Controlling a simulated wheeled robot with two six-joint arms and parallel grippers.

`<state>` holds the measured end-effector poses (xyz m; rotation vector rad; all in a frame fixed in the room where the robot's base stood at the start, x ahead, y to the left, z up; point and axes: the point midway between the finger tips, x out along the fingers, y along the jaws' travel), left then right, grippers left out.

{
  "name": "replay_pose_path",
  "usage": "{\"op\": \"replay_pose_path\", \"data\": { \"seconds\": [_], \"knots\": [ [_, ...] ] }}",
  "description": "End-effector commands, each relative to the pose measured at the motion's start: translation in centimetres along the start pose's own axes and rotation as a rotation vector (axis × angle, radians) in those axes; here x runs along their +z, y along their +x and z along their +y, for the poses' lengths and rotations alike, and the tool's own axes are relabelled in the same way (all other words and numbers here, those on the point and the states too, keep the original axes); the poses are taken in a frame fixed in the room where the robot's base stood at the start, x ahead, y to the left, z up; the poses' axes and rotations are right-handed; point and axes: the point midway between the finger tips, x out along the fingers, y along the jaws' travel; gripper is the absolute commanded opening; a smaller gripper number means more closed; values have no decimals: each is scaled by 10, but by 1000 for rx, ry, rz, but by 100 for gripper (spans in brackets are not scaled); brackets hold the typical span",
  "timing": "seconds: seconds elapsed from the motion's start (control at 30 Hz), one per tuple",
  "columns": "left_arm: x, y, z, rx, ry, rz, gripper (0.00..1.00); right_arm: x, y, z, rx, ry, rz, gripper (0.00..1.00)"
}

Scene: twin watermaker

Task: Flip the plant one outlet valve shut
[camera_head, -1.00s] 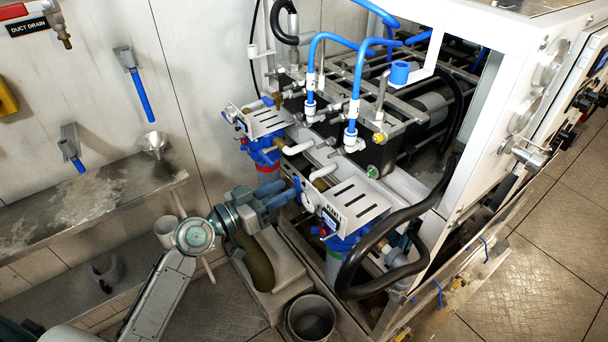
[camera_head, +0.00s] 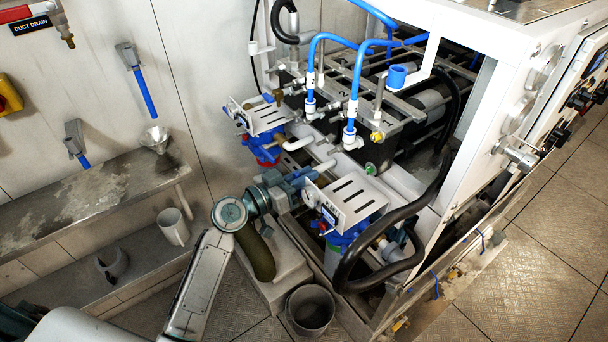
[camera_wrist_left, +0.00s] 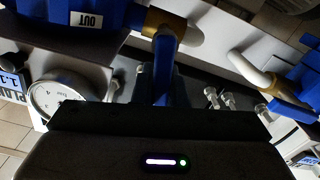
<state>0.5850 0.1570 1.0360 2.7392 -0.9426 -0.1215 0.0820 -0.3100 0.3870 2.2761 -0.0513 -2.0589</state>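The plant one unit is a white slotted bracket (camera_head: 352,203) with a blue filter housing below it in the head view. My left gripper (camera_head: 305,174) reaches in from the left to the bracket's back-left corner, near the outlet pipework. In the left wrist view, a blue lever (camera_wrist_left: 165,65) stands upright below a brass fitting (camera_wrist_left: 163,22), directly ahead of my left gripper (camera_wrist_left: 167,98). A blue housing marked OUT (camera_wrist_left: 85,20) is beside it. The fingers are dark and mostly hidden, so their opening and any contact with the lever are unclear. My right gripper is not in view.
A round gauge (camera_wrist_left: 57,100) sits left of the lever in the wrist view. A thick black hose (camera_head: 350,262) loops in front of plant one. A second slotted bracket (camera_head: 258,117) is behind. A grey bucket (camera_head: 310,310) stands on the floor, and a steel shelf (camera_head: 90,195) is left.

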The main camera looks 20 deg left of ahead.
Motion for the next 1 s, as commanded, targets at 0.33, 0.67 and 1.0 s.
{"op": "replay_pose_path", "data": {
  "seconds": [0.33,0.67,1.0],
  "knots": [
    [4,0,1,1,43,2,0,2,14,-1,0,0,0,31],
    [5,0,9,1,233,3,0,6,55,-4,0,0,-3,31],
    [1,0,11,-1,274,-1,0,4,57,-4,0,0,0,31]
  ]
}}
